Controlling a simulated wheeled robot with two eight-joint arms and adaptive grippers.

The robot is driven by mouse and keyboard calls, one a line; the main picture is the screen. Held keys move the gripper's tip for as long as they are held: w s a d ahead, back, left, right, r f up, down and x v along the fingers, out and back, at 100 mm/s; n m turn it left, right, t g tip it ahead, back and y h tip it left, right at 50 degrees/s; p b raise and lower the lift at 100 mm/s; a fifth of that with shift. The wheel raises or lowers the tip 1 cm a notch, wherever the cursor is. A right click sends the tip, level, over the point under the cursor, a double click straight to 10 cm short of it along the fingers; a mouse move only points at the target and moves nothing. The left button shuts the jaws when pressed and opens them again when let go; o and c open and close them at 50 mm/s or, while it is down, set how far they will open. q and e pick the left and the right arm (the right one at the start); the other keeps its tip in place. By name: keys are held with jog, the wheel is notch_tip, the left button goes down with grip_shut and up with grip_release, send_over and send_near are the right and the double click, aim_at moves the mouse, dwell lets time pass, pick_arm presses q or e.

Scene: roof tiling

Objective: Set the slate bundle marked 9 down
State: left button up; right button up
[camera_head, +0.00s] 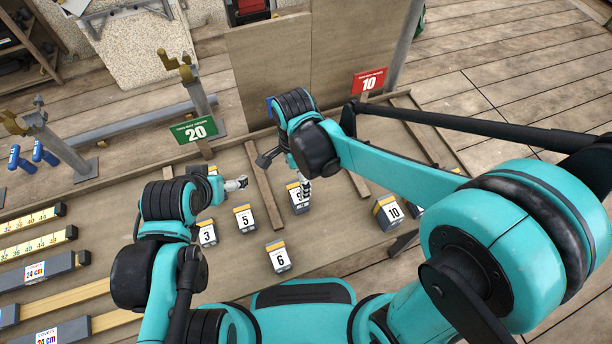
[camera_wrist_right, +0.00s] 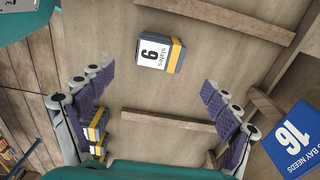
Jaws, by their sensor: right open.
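The slate bundle marked 9 (camera_head: 296,203) stands on the wooden deck between two battens, with a yellow band along its top. In the head view my right gripper (camera_head: 306,188) overlaps its right side. In the right wrist view the bundle (camera_wrist_right: 160,47) lies beyond the spread fingers of my right gripper (camera_wrist_right: 158,103), not between them. This gripper is open and empty. My left gripper (camera_head: 237,184) is to the left of the bundle, above the bundle marked 5 (camera_head: 245,219); its jaws are too small to read.
Bundles 3 (camera_head: 207,235), 6 (camera_head: 279,258) and 10 (camera_head: 388,212) stand nearby. A green 20 sign (camera_head: 194,130) and a red 10 sign (camera_head: 369,82) stand behind. A blue 16 sign (camera_wrist_right: 293,135) shows in the wrist view. Battens (camera_head: 264,187) cross the deck.

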jog(key=s+d+r+n+t, duration=0.2)
jog(key=d+r+n+t, duration=0.1)
jog(key=d+n, duration=0.4)
jog(key=s+d+r+n+t, duration=0.3)
jog(key=d+n, duration=0.4)
jog(key=d, duration=0.3)
notch_tip(320, 180, up, 2)
jog(key=shift+d+t, duration=0.4)
jog(key=shift+t, duration=0.2)
jog(key=shift+s, duration=0.1)
